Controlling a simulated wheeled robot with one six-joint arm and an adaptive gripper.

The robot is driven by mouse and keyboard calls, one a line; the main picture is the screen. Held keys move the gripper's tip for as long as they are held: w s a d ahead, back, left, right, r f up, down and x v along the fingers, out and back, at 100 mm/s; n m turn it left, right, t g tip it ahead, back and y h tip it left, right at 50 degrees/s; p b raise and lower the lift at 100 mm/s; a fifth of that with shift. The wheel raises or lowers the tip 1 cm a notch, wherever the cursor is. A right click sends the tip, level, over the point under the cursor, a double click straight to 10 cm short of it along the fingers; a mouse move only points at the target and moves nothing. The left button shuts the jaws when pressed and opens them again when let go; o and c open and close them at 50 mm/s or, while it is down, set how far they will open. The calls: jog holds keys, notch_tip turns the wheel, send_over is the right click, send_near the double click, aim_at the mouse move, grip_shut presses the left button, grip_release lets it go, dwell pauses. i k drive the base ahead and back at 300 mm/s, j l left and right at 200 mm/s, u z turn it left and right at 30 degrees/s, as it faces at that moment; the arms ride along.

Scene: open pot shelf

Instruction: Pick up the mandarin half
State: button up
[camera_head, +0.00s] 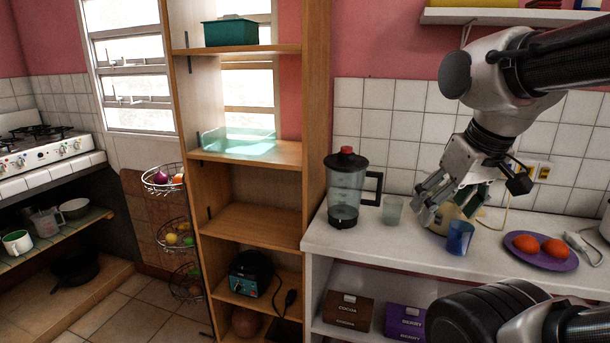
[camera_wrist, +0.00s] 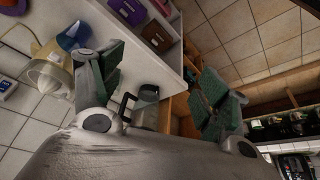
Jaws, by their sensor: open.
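Two rounded orange pieces, which look like mandarin halves, lie side by side on a purple plate (camera_head: 541,264) on the white counter. One mandarin half (camera_head: 526,243) is on the left and the other (camera_head: 556,248) on the right. My gripper (camera_head: 440,206) is open and empty above the counter, to the left of the plate and apart from it. In the wrist view my gripper (camera_wrist: 162,85) shows its two green-padded fingers spread wide. A bit of the plate shows at that view's top left corner; the halves are not clear there.
A blue cup (camera_head: 459,238) and a pale yellow juicer (camera_head: 440,222), partly hidden by my gripper, stand near it. A glass (camera_head: 392,211) and a blender (camera_head: 346,188) stand further left. A white corded device (camera_head: 579,243) lies right of the plate. A wall shelf (camera_head: 500,17) hangs above.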

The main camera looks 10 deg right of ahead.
aim_at(555, 248)
jog(key=z, duration=1.7)
jog(key=i+l, duration=0.15)
jog(key=i, duration=0.4)
jog(key=j+u, duration=0.05)
